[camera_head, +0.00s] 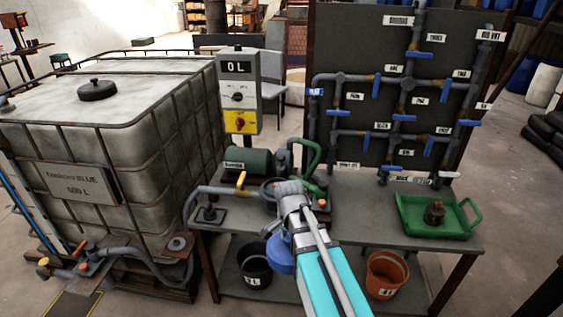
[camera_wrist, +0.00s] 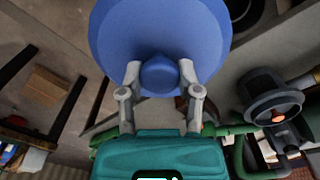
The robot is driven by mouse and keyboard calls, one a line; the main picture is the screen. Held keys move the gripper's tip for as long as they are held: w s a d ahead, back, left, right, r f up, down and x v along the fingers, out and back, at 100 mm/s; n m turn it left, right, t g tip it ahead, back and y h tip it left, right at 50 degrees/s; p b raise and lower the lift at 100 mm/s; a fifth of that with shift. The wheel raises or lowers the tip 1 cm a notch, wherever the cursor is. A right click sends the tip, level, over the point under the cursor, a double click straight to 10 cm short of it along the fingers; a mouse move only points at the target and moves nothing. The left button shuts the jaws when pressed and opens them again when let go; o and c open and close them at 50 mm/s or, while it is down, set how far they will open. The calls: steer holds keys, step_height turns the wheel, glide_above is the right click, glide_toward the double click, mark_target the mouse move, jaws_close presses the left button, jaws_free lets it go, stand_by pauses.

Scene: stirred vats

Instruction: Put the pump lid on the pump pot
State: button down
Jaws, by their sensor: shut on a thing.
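The blue round pump lid (camera_wrist: 160,28) is held by its knob between the two fingers of my gripper (camera_wrist: 160,72) in the wrist view. In the head view a blue part of the lid (camera_head: 279,258) shows beside my arm, near the bench's front edge; the fingers are hidden there by my arm. The grey pump pot (camera_wrist: 272,98) stands uncovered at the right of the wrist view, with something orange inside. The lid is apart from it. In the head view the pot (camera_head: 268,188) is partly covered by my wrist.
A green pump motor (camera_head: 248,162), pipes and valves surround the pot. A green tray (camera_head: 462,232) holding a brown part sits at the bench's right. A black bucket (camera_head: 256,268) and an orange bucket (camera_head: 388,272) stand below. A pipe board (camera_head: 420,60) rises behind.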

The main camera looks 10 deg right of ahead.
steer(key=shift+d, duration=0.35)
steer(key=shift+w+d, duration=0.1)
steer(key=shift+d, duration=0.9)
steer(key=shift+a, duration=0.1)
